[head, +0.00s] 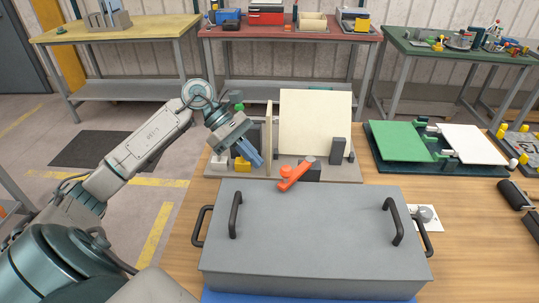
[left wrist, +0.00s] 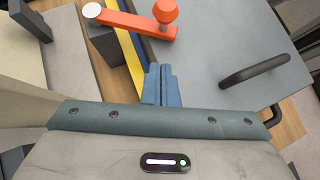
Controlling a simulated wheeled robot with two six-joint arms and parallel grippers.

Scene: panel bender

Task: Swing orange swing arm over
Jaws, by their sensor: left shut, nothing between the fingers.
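The orange swing arm (head: 297,173) lies slantwise at the front of the panel bender's grey base (head: 345,172), over a dark block. Its round orange knob (head: 285,171) is at the lower left end. In the left wrist view the arm (left wrist: 135,23) runs across the top, with the knob (left wrist: 166,12) at its right. My left gripper (head: 257,162) is shut and empty, its blue fingers just left of the arm in the head view. In the left wrist view the fingertips (left wrist: 159,70) are below the knob, with a visible gap. My right gripper is not in view.
A cream panel (head: 316,122) stands upright on the bender, with a thin upright panel (head: 268,125) beside my gripper. A large grey case (head: 315,240) with black handles fills the front. A green and white hinged fixture (head: 405,142) is at the right. Benches stand behind.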

